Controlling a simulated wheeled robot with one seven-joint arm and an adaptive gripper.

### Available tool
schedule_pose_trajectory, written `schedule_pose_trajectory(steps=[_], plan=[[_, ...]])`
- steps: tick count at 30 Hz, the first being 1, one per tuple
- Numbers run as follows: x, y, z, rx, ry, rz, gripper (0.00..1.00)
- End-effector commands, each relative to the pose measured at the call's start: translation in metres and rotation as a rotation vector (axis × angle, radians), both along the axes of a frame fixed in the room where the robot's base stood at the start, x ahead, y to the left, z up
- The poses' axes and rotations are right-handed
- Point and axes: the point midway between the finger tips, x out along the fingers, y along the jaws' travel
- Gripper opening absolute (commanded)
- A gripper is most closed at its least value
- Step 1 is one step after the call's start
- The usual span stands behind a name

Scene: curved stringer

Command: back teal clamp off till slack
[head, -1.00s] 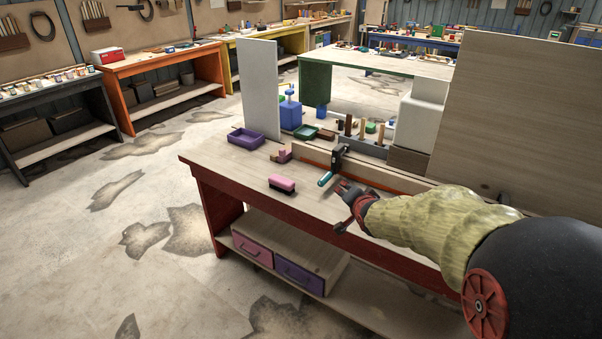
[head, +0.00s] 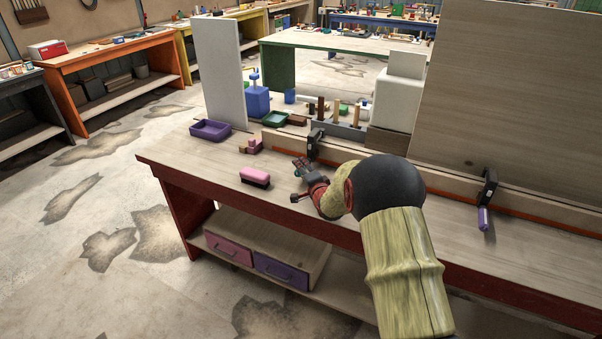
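The teal-handled clamp (head: 315,143) stands on the wooden strip along the back of the red-sided bench. Its black body shows upright, and only a bit of its teal handle (head: 296,174) shows beside my gripper's upper finger. My gripper (head: 296,183) is at this handle, with its two fingers spread apart, one by the handle and one lower and nearer. I cannot tell whether a finger touches the handle. A second clamp (head: 489,186) with a purple handle (head: 484,219) sits further right on the same strip. The strip (head: 440,184) has an orange lower edge.
A pink-topped brush (head: 255,177) lies left of my gripper. A purple tray (head: 210,130) and a small pink block (head: 250,146) stand further back. A tall wooden panel (head: 510,90) rises at the right. Clear bench top lies at the front left.

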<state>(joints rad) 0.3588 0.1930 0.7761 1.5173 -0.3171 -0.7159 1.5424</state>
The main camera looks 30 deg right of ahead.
Motion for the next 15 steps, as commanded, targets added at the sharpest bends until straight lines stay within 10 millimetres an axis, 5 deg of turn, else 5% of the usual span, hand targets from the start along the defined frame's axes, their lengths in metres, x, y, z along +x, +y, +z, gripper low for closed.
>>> schedule_pose_trajectory(steps=[15], plan=[[0.0109, -0.0017, -0.0013, -0.001, 0.0, 0.0, 0.35]])
